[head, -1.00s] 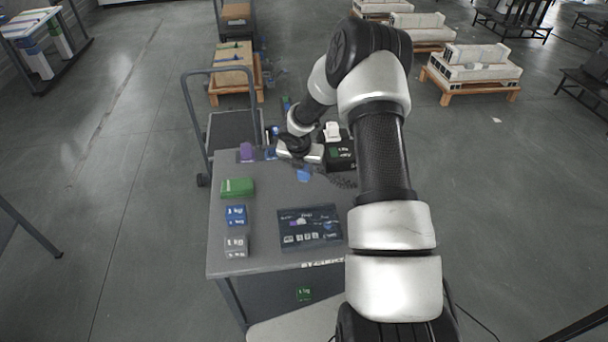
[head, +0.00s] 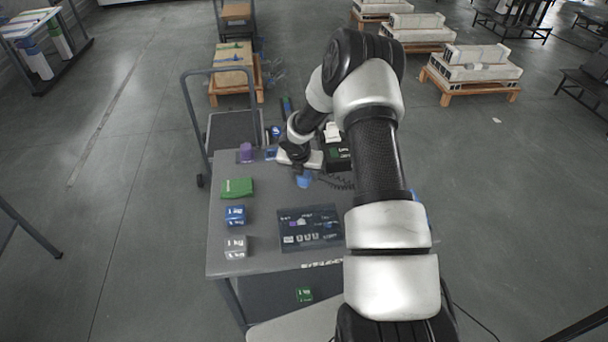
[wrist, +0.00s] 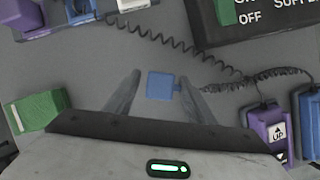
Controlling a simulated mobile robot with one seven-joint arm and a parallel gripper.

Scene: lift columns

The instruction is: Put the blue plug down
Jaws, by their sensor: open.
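The blue plug (wrist: 160,86) shows in the wrist view as a small blue block with a short stub on its right side. It lies between the fingertips of my gripper (wrist: 157,82), with grey gaps showing on both sides. My gripper is open. In the head view the plug (head: 304,180) is on the grey table top just in front of my gripper (head: 300,166). The wrist view does not clearly show how far the fingers are above the table.
A green block (wrist: 36,113) is left of my gripper. A purple UP control (wrist: 269,130) and a blue control (wrist: 309,122) with coiled cables are at right. A black box (wrist: 262,28) stands behind. Blue (head: 235,215) and white (head: 235,246) weights sit along the table's left side.

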